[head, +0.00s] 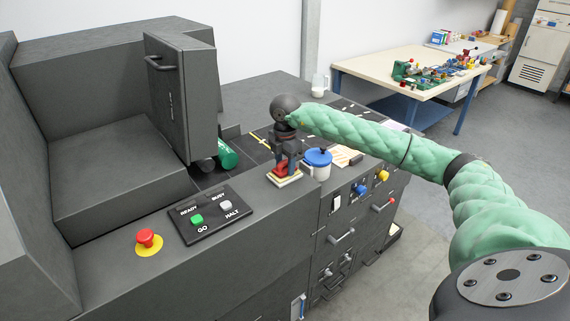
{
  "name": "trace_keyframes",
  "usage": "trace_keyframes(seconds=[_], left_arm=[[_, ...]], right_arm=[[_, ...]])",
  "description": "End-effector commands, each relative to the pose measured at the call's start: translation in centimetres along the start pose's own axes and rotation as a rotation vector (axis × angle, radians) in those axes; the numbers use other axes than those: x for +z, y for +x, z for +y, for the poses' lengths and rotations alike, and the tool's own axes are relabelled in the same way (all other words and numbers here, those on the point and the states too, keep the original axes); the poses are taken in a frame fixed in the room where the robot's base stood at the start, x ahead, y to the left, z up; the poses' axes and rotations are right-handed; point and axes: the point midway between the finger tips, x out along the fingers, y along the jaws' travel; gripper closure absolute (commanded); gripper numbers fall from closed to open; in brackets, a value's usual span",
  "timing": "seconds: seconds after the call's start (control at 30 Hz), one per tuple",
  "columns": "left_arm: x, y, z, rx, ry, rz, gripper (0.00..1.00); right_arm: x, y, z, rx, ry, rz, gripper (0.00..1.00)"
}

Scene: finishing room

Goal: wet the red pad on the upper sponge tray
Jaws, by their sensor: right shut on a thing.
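My right gripper (283,160) reaches down from the green-sleeved arm and is shut on the red pad (281,169). The pad is at a small pale sponge tray (294,180) on the dark machine top, near its front edge. Whether the pad presses on the sponge or sits just above it is hard to tell at this size. The fingers hide part of the pad. A second pale, flat tray-like item (346,155) lies to the right. My left gripper is not in view.
A white cup with a blue lid (318,159) stands close to the right of the gripper. A button panel (212,213) and red stop button (148,238) are in front left.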

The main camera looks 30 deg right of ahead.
Motion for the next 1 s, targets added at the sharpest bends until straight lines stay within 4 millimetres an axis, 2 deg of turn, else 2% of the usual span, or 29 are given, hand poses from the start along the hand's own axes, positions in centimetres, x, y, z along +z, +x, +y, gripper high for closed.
trace_keyframes(seconds=[0.17,1.0], left_arm=[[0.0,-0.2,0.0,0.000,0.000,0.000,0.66],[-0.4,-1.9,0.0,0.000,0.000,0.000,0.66]], right_arm=[[-0.1,-0.3,-0.1,-0.003,-0.001,0.001,0.73],[0.0,-5.9,0.0,0.000,0.000,0.000,0.73]])
